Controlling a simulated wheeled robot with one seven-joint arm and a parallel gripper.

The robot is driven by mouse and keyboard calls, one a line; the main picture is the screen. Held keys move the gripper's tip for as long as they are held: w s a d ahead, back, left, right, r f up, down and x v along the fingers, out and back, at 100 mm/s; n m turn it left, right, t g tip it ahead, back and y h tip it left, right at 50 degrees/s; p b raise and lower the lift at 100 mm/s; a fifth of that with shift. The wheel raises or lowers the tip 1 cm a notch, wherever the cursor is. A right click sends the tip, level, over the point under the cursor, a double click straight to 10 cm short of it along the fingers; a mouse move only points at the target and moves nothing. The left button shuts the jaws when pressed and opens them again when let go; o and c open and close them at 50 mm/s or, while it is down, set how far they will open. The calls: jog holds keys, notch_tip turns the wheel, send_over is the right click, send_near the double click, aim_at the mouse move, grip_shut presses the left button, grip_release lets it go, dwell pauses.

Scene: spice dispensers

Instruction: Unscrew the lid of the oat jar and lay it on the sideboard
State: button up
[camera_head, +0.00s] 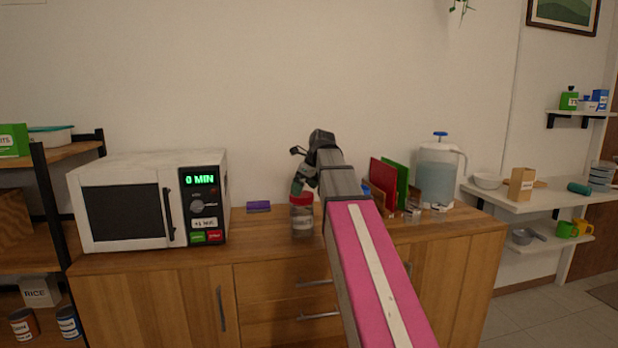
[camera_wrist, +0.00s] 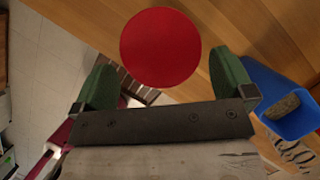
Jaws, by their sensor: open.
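The oat jar (camera_head: 302,222) is a clear jar with a red lid (camera_head: 302,199), standing upright on the wooden sideboard (camera_head: 262,226). The red lid (camera_wrist: 160,40) shows as a full disc in the wrist view and is on the jar. My gripper (camera_head: 299,188) is right above the jar in the head view. In the wrist view its two green fingers (camera_wrist: 165,68) are wide apart, on the left and right of the lid's lower part, with gaps to it. The jar's body is hidden under the lid there, and my arm covers part of the sideboard.
A white microwave (camera_head: 125,205) stands to the left, with a purple block (camera_head: 258,207) between it and the jar. To the right are red and green boards (camera_head: 397,178) and a water pitcher (camera_head: 437,178). A blue container (camera_wrist: 285,105) is near the right finger.

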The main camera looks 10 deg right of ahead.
aim_at(302, 194)
jog(key=shift+x, duration=2.05)
jog(key=c, duration=0.6)
jog(key=n+g, duration=0.1)
jog(key=n, duration=0.1)
jog(key=n+y, duration=0.1)
jog(key=n, duration=0.2)
jog(key=shift+w+g, duration=0.1)
jog(key=shift+g, duration=0.3)
jog(key=n+g, duration=0.1)
jog(key=n, duration=0.3)
